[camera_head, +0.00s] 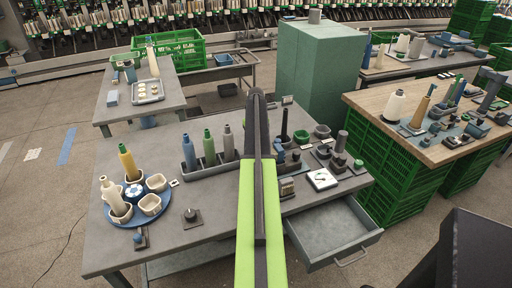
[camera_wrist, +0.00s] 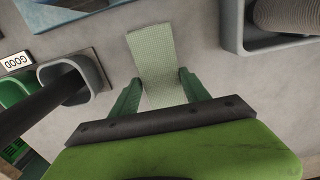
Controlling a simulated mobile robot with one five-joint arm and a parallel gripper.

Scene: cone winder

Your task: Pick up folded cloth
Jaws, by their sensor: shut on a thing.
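The folded cloth (camera_wrist: 152,48) is a pale green-grey, fine-checked strip over the grey tabletop in the wrist view. My gripper (camera_wrist: 160,80) has its two green fingers on either side of the cloth's near part and is shut on it. The cloth's near end is hidden by the gripper body. I cannot tell whether the cloth touches the table. In the head view my arm covers the middle of the table, and neither the cloth nor the fingers can be made out.
A grey cup (camera_wrist: 88,68) with a dark rod and a GOOD sign (camera_wrist: 17,62) lie left in the wrist view; a grey tray (camera_wrist: 234,28) is at upper right. In the head view, a blue round tray (camera_head: 120,214) is at left and an open drawer (camera_head: 335,240) at right.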

